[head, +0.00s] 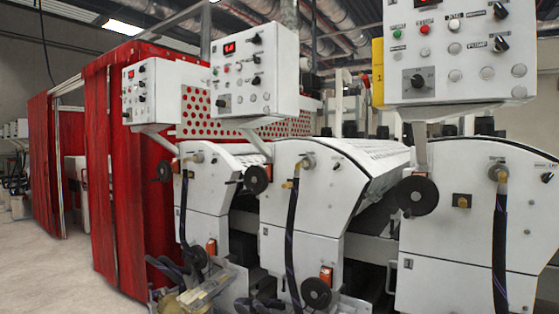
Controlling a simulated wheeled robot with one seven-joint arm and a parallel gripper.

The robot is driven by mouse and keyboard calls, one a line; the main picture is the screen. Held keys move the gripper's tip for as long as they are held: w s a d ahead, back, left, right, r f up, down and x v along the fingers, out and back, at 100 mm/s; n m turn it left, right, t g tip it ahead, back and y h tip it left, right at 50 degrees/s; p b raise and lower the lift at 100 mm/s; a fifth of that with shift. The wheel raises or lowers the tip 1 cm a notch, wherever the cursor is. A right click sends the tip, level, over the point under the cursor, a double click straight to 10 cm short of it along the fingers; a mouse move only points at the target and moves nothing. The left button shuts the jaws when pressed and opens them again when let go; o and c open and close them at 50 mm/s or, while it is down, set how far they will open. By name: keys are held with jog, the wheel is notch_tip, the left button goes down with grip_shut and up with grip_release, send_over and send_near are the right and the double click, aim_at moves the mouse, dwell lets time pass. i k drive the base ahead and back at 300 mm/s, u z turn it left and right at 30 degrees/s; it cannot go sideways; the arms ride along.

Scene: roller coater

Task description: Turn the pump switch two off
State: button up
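The nearest control panel (443,72) is a white box at the upper right. Near its right edge are two black rotary switches, an upper switch (501,10) and a lower switch (501,44). A larger black dial (417,81) is at the panel's lower left. A middle panel (262,85) and a far panel (150,95) carry similar black switches. My gripper is not in view.
White coater housings (305,190) stand in a row below the panels, with black handwheels (417,195) and dark hoses (499,240) jutting out. Red curtains (130,180) hang at the left. Low fittings (205,290) stick out near the floor. The floor (55,280) at lower left is clear.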

aim_at(256, 79)
jog(key=z, duration=0.1)
jog(key=k, duration=0.4)
jog(key=u, duration=0.95)
jog(key=i, duration=1.15)
jog(key=u, duration=0.55)
jog(key=i, duration=0.9)
jog(key=z, duration=0.15)
